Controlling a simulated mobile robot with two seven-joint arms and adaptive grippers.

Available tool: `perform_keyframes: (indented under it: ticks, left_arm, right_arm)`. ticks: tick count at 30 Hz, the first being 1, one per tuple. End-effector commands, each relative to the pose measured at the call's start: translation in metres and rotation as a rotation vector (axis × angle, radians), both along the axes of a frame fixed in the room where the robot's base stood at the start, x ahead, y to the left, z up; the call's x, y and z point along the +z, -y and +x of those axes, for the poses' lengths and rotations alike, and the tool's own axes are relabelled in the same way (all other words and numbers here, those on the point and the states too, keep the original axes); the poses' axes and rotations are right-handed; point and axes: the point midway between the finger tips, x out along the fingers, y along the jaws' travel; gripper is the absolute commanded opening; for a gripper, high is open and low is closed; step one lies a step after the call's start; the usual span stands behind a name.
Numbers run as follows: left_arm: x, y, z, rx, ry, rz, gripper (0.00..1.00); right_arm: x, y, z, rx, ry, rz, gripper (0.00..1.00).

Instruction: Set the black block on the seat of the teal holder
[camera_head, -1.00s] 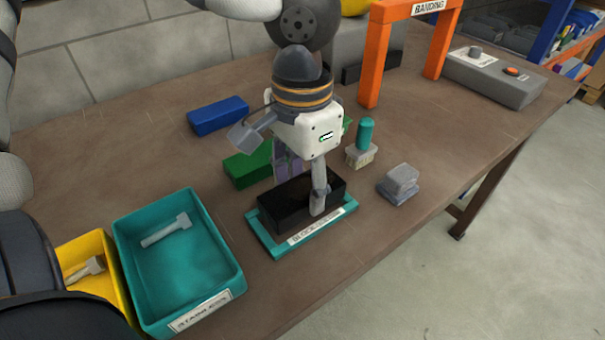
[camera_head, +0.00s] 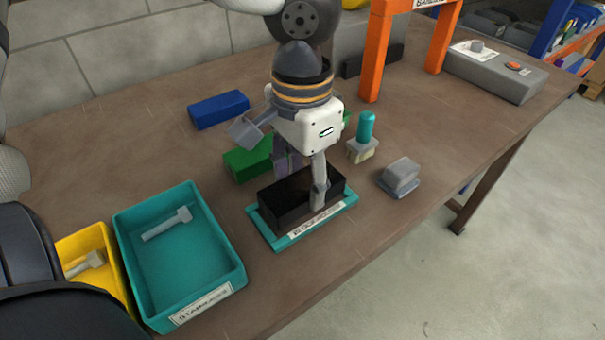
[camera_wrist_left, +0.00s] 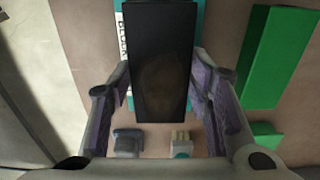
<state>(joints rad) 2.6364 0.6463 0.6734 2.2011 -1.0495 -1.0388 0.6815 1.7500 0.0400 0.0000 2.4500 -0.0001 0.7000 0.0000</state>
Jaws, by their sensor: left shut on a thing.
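The black block (camera_head: 290,203) is at the teal holder (camera_head: 273,239), a flat frame with a white label along its front edge. The block appears to be within the frame's outline; whether it rests fully on the seat cannot be told. My left gripper (camera_head: 302,190) comes down from above with its fingers on either side of the block, shut on it. In the left wrist view the black block (camera_wrist_left: 161,60) lies between the purple-padded fingers, and part of the teal holder (camera_wrist_left: 198,15) shows behind it. My right gripper is not in view.
A green block (camera_head: 247,160) and a blue block (camera_head: 218,110) lie behind. A teal bin (camera_head: 185,262) and yellow bin (camera_head: 78,244) stand left. An orange arch (camera_head: 372,60) stands at the back.

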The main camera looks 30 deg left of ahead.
Motion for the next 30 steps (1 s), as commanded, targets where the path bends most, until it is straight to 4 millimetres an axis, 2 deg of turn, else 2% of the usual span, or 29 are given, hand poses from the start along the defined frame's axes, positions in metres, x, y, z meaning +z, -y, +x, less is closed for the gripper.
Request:
perform_keyframes:
  ticks: [20,21,24,30]
  left_arm:
    - [-0.019,0.0,0.0,-0.001,0.003,0.0,0.0]
    - [-0.019,0.0,0.0,-0.001,0.003,0.0,0.48]
    - [-0.019,0.0,0.0,0.0,0.003,-0.001,0.69]
    - [-0.019,0.0,0.0,0.0,0.002,-0.001,0.69]
  right_arm:
    - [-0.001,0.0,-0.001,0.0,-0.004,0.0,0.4]
    - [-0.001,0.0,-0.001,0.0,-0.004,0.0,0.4]
    - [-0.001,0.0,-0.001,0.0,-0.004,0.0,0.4]
    - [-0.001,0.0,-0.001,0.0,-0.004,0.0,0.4]
